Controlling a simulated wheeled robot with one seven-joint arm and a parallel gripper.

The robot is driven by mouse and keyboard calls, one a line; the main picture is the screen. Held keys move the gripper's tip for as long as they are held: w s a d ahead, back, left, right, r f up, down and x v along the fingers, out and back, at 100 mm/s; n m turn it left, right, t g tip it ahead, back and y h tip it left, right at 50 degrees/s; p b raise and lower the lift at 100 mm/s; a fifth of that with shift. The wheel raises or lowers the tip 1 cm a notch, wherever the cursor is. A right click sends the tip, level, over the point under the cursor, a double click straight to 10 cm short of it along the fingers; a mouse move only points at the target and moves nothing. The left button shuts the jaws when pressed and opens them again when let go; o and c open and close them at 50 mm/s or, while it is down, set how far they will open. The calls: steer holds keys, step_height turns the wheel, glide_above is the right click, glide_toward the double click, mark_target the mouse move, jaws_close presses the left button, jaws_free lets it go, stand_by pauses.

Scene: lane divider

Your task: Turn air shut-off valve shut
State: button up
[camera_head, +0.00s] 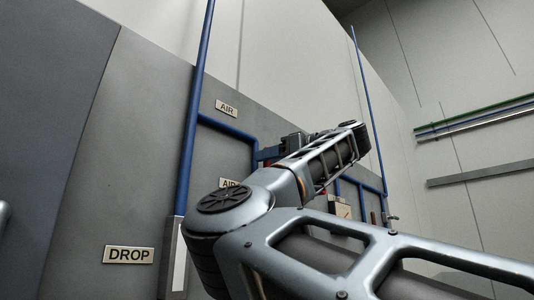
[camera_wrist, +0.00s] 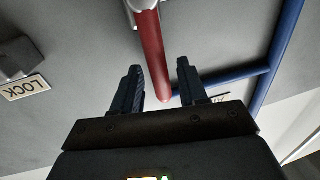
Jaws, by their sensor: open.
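The red valve lever (camera_wrist: 151,48) hangs from a silvery valve body (camera_wrist: 140,5) at the top edge of the wrist view. It runs downward, tilted slightly right, to a pale red end. My gripper (camera_wrist: 159,66) is open, with one dark finger to each side of the lever in the picture. The lever's lower end shows between the fingers; I cannot tell the depth or whether they touch it. In the head view my arm covers most of the area around my gripper, and the lever cannot be made out clearly there.
Blue pipes (camera_head: 194,110) run along the grey wall panel; blue pipe also shows at right in the wrist view (camera_wrist: 280,55). AIR (camera_head: 227,108) and DROP (camera_head: 129,255) labels are on the panel. A LOCK label (camera_wrist: 25,88) sits below a grey block (camera_wrist: 20,58).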

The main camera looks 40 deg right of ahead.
steer(key=shift+w+a, duration=0.15)
steer(key=shift+w, duration=0.35)
jaws_close()
stand_by(0.3)
